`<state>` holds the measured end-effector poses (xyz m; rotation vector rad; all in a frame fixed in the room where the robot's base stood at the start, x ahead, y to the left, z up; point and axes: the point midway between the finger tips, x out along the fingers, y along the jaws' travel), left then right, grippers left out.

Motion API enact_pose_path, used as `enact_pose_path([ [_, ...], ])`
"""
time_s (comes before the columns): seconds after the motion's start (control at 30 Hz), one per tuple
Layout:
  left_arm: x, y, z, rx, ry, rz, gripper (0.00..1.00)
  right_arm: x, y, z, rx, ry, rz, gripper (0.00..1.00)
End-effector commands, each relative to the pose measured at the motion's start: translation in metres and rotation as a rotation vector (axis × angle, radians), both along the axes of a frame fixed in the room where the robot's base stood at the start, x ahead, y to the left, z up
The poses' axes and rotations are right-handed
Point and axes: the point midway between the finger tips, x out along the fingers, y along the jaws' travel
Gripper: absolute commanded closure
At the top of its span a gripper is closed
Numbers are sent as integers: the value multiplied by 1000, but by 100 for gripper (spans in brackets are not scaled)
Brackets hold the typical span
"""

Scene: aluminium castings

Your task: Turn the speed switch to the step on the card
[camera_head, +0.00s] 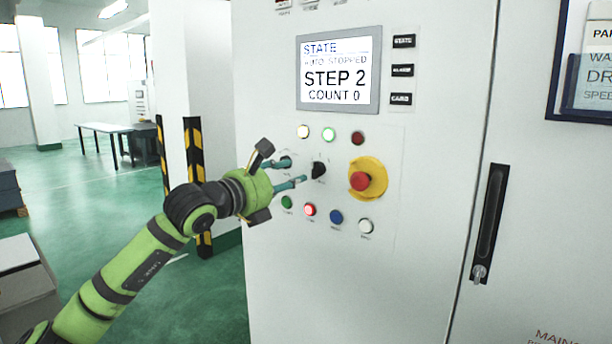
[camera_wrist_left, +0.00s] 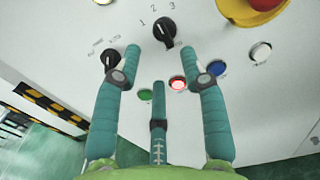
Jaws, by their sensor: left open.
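The speed switch is a black rotary knob (camera_head: 319,170) on the cabinet front; it also shows in the left wrist view (camera_wrist_left: 165,33), with 1, 2 and 3 printed around it. I cannot tell surely where its pointer stands. The screen (camera_head: 339,73) reads "AUTO STOPPED, STEP 2, COUNT 0". The card (camera_head: 598,75) sits in a dark blue holder at the right edge, cut off; its step number is out of view. My left gripper (camera_head: 292,172) is open and empty, its teal fingers just short of the speed switch, apart from it. My right gripper is not in view.
A second black knob (camera_wrist_left: 109,59) is close to one fingertip. Around are a red emergency button (camera_head: 361,181) on yellow, lamps above, and green, lit red, blue and white buttons below. A door handle (camera_head: 489,222) is on the right. Striped posts (camera_head: 195,150) stand left.

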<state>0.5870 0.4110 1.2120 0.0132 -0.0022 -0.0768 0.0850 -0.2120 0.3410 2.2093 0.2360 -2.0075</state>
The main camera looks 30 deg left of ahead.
Motion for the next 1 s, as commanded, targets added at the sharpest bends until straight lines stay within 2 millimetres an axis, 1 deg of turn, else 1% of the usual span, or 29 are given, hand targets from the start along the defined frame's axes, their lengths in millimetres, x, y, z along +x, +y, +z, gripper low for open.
enact_pose_path([
  [0.03,6,0,5,-1,0,1,57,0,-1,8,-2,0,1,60],
  [0.07,10,0,6,-2,-1,1,57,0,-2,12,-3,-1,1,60],
  [0.2,32,-2,7,-5,-1,0,57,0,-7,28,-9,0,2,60],
  [0.4,58,-5,4,-3,1,-1,57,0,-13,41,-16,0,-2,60],
  [0.53,65,-6,2,-2,0,-1,57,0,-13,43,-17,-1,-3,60],
  [0.77,66,-6,0,-1,1,-2,57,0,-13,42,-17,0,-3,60],
  [0.8,66,-6,0,-1,1,-1,66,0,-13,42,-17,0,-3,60],
  [0.87,66,-6,0,-1,1,-1,90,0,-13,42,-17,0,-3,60],
  [0.9,66,-6,0,-1,1,-2,100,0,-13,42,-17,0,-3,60],
  [1.0,66,-5,0,-1,1,-1,100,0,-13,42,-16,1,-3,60],
])
